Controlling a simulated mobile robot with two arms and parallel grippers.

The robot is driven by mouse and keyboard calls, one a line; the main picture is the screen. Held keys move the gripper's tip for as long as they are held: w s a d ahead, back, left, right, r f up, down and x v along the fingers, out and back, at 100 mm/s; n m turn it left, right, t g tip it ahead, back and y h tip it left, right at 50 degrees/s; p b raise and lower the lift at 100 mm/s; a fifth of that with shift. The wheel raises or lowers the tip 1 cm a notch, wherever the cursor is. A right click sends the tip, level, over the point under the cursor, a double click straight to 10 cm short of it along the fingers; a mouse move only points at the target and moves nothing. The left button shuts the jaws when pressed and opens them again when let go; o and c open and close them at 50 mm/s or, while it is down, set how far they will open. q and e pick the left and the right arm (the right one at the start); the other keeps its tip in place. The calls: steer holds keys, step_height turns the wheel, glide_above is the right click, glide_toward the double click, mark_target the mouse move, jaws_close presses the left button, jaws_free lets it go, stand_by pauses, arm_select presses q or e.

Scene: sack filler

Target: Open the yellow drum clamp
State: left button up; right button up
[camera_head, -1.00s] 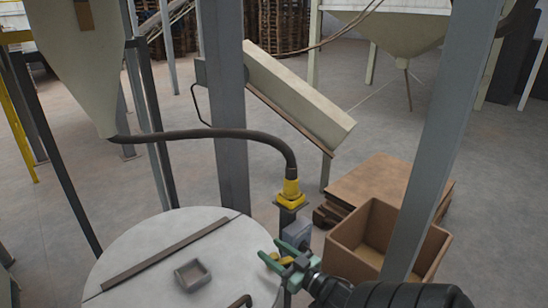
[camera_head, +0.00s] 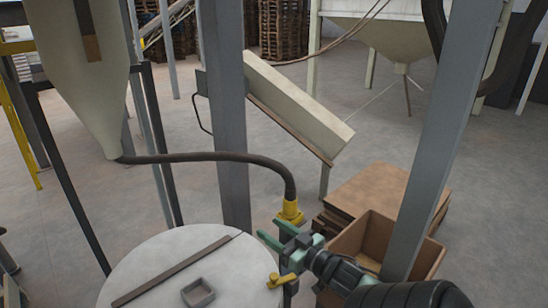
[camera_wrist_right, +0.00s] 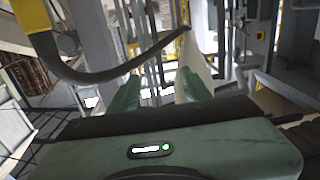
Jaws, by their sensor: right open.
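The yellow drum clamp (camera_head: 281,279) sits at the right edge of the round pale drum top (camera_head: 150,255) in the head view. My right gripper (camera_head: 271,231) is open and empty, with its green fingers pointing left. In the picture it is above the clamp and just below the yellow hose fitting (camera_head: 291,211); I cannot tell whether it touches the fitting. In the right wrist view the two green fingers (camera_wrist_right: 160,92) stand apart with nothing between them. The clamp cannot be made out there. My left gripper is not in view.
A dark hose (camera_head: 220,157) runs from the pale hopper (camera_head: 95,90) to the yellow fitting. A grey post (camera_head: 230,130) stands behind the drum, and another (camera_head: 440,150) at right. An open cardboard box (camera_head: 345,240) lies behind my right arm. A small square dish (camera_head: 198,293) is on the drum top.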

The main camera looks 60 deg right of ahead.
steer(key=shift+r, duration=0.35)
